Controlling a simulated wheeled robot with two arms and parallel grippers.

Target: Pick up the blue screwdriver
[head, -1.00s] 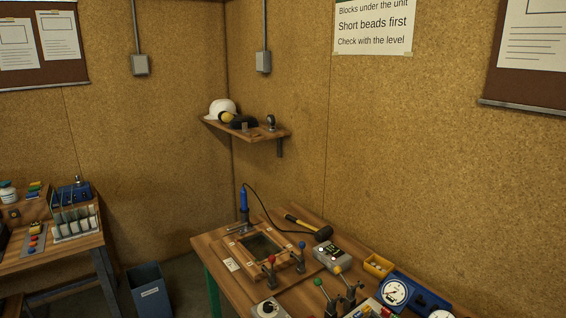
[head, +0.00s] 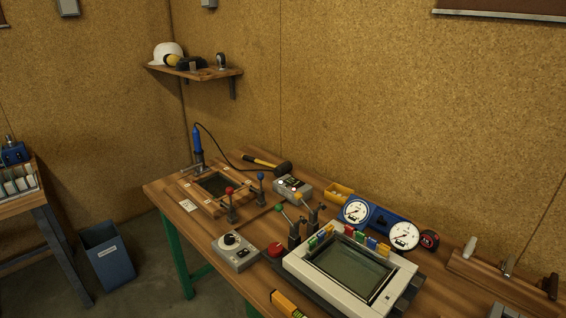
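The only screwdriver-like blue thing I see is a slim blue-handled tool (head: 197,141). It stands upright at the far left end of the workbench (head: 168,190), behind a small wooden frame with a dark pane (head: 214,185). A black cord loops from its top to the right and down to the bench. I cannot tell for sure whether it is a screwdriver. Its lower end is dark and small in the picture. Neither of my grippers is in view.
A mallet (head: 266,163) lies right of the tool. Toggle clamps with red and blue knobs (head: 230,206) stand before the frame. A grey control box (head: 235,250), a white-framed screen unit (head: 340,268) and dial gauges (head: 356,210) crowd the bench. A blue bin (head: 107,256) stands on the floor.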

